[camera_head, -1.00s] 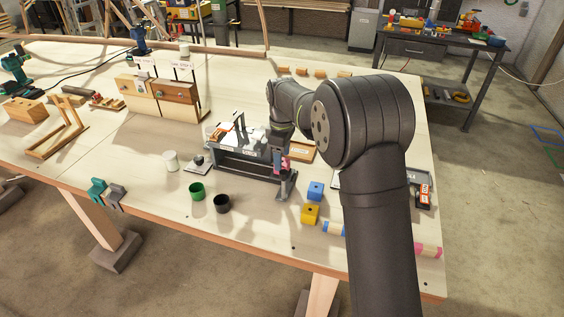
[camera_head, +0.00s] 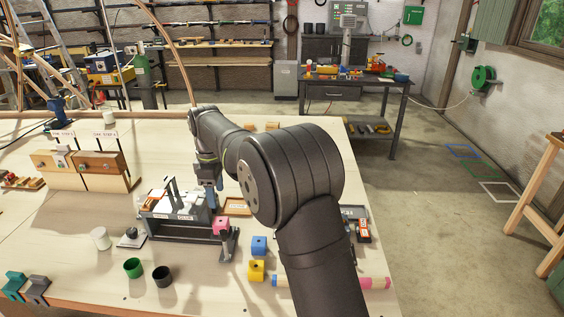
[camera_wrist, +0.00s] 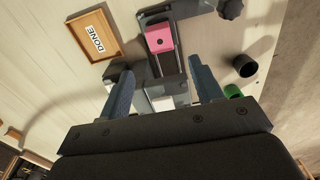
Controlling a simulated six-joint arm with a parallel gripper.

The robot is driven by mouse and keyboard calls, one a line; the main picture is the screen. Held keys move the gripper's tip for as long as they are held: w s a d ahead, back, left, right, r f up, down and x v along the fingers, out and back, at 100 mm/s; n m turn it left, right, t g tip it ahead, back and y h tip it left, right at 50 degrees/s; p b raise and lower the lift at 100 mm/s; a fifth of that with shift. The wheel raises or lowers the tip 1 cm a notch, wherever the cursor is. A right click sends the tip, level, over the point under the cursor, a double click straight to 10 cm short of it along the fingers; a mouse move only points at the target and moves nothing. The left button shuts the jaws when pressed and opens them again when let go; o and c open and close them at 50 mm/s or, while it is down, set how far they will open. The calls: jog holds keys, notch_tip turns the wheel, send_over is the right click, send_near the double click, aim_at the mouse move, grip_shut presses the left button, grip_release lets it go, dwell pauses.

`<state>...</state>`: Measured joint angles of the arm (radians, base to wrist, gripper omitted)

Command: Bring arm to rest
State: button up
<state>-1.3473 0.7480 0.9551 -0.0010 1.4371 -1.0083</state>
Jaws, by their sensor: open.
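My gripper (camera_head: 212,205) hangs over the grey fixture (camera_head: 190,232) on the workbench. In the wrist view its two blue-grey fingers (camera_wrist: 162,84) are spread apart with nothing held between them. A pink block (camera_head: 221,225) sits at the right end of the fixture, below the gripper. In the wrist view the pink block (camera_wrist: 159,38) lies on a dark rail beyond the fingertips, apart from them. My arm hides part of the bench at the right.
A wooden tray marked DONE (camera_wrist: 93,32) lies beside the fixture. Blue (camera_head: 259,245) and yellow (camera_head: 256,270) blocks stand right of it. Green (camera_head: 132,268) and black (camera_head: 162,276) cups stand in front. Two slotted wooden blocks (camera_head: 100,170) stand at the left.

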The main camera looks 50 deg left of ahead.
aim_at(221, 221)
notch_tip(221, 221, down, 12)
jog(key=shift+f, duration=0.1)
notch_tip(221, 221, up, 3)
jog(key=shift+f, duration=0.15)
jog(key=shift+r, duration=0.65)
